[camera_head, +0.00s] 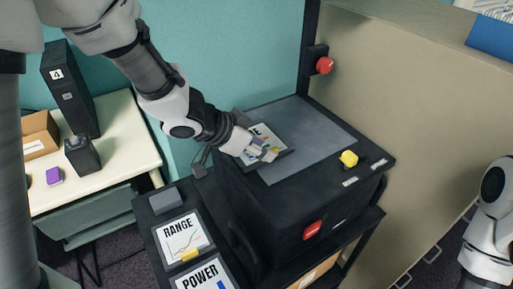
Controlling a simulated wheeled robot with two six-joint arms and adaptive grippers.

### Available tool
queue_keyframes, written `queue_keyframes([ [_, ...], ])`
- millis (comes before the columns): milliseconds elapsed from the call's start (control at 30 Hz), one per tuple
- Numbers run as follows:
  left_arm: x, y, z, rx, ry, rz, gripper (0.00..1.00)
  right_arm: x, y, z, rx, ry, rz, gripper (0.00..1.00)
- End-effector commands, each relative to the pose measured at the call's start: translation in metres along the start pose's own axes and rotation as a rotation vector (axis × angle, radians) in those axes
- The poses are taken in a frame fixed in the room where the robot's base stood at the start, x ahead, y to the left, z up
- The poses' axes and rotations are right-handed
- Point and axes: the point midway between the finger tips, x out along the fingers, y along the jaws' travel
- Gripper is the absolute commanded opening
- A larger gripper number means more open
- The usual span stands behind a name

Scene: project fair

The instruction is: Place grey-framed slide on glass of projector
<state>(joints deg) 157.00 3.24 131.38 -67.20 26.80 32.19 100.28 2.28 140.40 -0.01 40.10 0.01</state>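A slide (262,131) with a dark grey frame and a colourful printed sheet is at the left part of the projector's glass (310,135). Whether it rests on the glass or is held just above it is hard to tell. My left gripper (264,153) reaches in from the left, with its fingers over the slide's near part. The fingers are small and blend with the print, so their opening is unclear. The projector (300,205) is a black box with a flat glass top. My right arm shows at the right edge; its gripper is out of view.
A yellow knob (349,159) stands at the glass's right corner. A red button (324,65) is on the post behind. Slides marked RANGE (181,238) and POWER (203,277) lie on a side shelf. A white table (118,142) stands left; a beige partition (425,115) stands right.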

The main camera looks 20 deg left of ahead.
Motion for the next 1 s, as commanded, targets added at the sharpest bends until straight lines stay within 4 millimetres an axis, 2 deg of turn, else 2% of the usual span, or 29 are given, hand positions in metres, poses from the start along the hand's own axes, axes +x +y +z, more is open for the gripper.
queue_keyframes([
  [33, 0.011, 0.000, 0.002, 0.002, -0.005, 0.000, 0.40, 0.003, 0.000, 0.000, 0.000, 0.000, 0.000, 0.40],
  [100, 0.019, 0.000, 0.001, 0.001, -0.003, -0.001, 0.40, 0.004, 0.000, 0.000, 0.000, 0.000, 0.000, 0.40],
  [333, 0.021, 0.000, 0.000, 0.000, 0.000, -0.001, 0.40, 0.003, 0.000, 0.000, 0.000, 0.001, 0.000, 0.40],
  [367, 0.021, 0.000, 0.000, 0.000, 0.000, -0.001, 0.33, 0.003, 0.000, 0.000, 0.000, 0.001, 0.000, 0.40],
  [400, 0.021, 0.000, 0.000, 0.000, 0.000, -0.001, 0.18, 0.003, 0.000, 0.000, 0.000, 0.000, 0.000, 0.40],
  [467, 0.021, 0.000, 0.000, 0.000, 0.000, -0.001, 0.00, 0.003, 0.000, 0.000, 0.000, 0.000, 0.000, 0.40],
  [833, 0.021, 0.000, 0.001, -0.001, -0.003, 0.000, 0.00, 0.003, 0.000, 0.000, 0.000, 0.001, 0.000, 0.40],
  [1000, 0.017, -0.001, -0.004, -0.002, -0.004, -0.001, 0.00, -0.005, 0.000, 0.000, 0.000, 0.000, 0.000, 0.40],
])
